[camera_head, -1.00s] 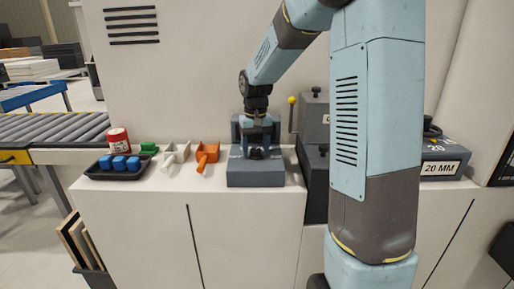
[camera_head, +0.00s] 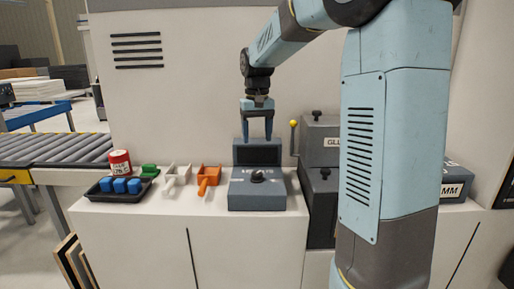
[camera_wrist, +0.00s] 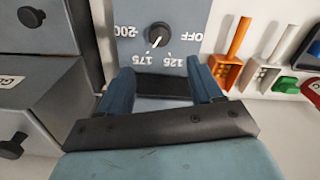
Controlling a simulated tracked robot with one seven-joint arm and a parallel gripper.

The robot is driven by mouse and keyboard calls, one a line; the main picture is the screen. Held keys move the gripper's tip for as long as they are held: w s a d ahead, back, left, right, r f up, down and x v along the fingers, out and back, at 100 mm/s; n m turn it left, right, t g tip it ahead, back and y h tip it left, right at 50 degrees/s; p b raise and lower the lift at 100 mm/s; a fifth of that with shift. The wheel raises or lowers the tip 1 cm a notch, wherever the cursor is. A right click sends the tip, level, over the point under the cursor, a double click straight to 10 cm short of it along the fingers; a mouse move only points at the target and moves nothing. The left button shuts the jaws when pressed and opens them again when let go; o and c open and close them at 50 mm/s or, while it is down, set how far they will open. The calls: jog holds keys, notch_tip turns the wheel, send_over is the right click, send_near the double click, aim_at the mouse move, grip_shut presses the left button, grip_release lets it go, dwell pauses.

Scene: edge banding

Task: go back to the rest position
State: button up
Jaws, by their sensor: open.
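My gripper (camera_head: 257,137) is open and empty, pointing down. In the head view it hangs above the grey control box (camera_head: 257,195), in front of the box's dark upright back panel (camera_head: 258,156). The box has a round knob (camera_head: 258,176) on its sloped face, apart from the fingers. In the wrist view the two blue fingers (camera_wrist: 163,88) stand apart with nothing between them. The knob (camera_wrist: 157,36) lies beyond them, with dial marks such as OFF, 125, 175 and 200 around it.
Left of the box are an orange scoop-like tool (camera_head: 208,179), a white one (camera_head: 177,177), a green piece (camera_head: 149,170), a red can (camera_head: 120,162) and a black tray (camera_head: 104,192) with blue blocks. Grey drawer units (camera_head: 318,143) stand close on the right.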

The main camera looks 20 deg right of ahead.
jog(key=shift+r, duration=0.6)
jog(key=shift+s, duration=0.1)
jog(key=s+f+t, duration=0.1)
jog(key=s+t, duration=0.4)
jog(key=s, duration=2.3)
jog(key=shift+s+n+t, duration=0.25)
jog(key=shift+n+t, duration=0.05)
jog(key=shift+f, duration=0.1)
jog(key=shift+c, duration=0.2)
